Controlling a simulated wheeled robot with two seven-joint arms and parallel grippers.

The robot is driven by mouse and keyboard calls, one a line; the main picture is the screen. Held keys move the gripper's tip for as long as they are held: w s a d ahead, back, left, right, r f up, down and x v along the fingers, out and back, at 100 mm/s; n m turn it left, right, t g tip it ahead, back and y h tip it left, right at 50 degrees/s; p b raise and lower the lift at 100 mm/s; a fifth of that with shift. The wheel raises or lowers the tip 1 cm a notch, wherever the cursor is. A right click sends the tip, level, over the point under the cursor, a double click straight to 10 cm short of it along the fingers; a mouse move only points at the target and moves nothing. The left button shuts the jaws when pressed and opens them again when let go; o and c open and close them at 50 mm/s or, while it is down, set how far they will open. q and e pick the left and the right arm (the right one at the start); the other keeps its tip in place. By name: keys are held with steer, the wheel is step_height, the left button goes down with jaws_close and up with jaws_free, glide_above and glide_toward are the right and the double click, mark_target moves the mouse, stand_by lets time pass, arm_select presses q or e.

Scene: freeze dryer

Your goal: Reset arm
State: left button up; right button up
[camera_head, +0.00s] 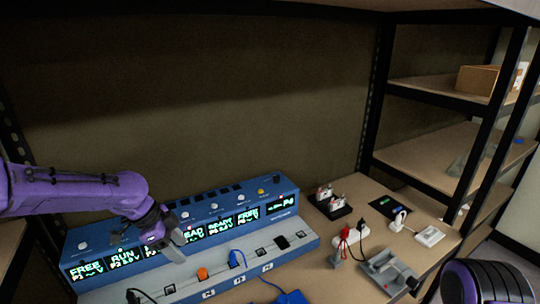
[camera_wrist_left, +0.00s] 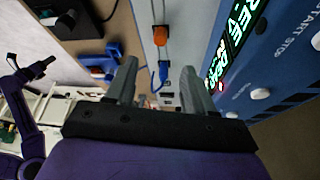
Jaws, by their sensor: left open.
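My left gripper (camera_head: 176,250) is open, with nothing between its fingers. It hangs in front of the blue freeze dryer panel (camera_head: 200,213), over the left half of its display row. In the left wrist view, its two grey fingers (camera_wrist_left: 163,82) stand apart, with the panel (camera_wrist_left: 285,60) to their right. An orange knob or plug (camera_wrist_left: 160,36) and a blue plug (camera_wrist_left: 163,72) show beyond the fingertips. My right arm (camera_head: 487,283) shows as a purple link at the bottom right; its gripper is out of the frame.
On the bench right of the panel are a small rack (camera_head: 330,204), a dark phone-like device (camera_head: 383,208), a white socket block (camera_head: 430,235) and a grey clamp-like fixture (camera_head: 388,271). Shelves with a cardboard box (camera_head: 480,80) stand at right. Cables lie on the panel's front ledge.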

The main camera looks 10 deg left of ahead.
mark_target(203, 270)
arm_select(q)
steer(key=x, duration=1)
steer(key=shift+p, duration=0.4)
steer(key=shift+w+d+p, duration=0.1)
steer(key=shift+d+p, duration=0.1)
steer(key=shift+p, duration=0.1)
steer(key=shift+r, duration=0.3)
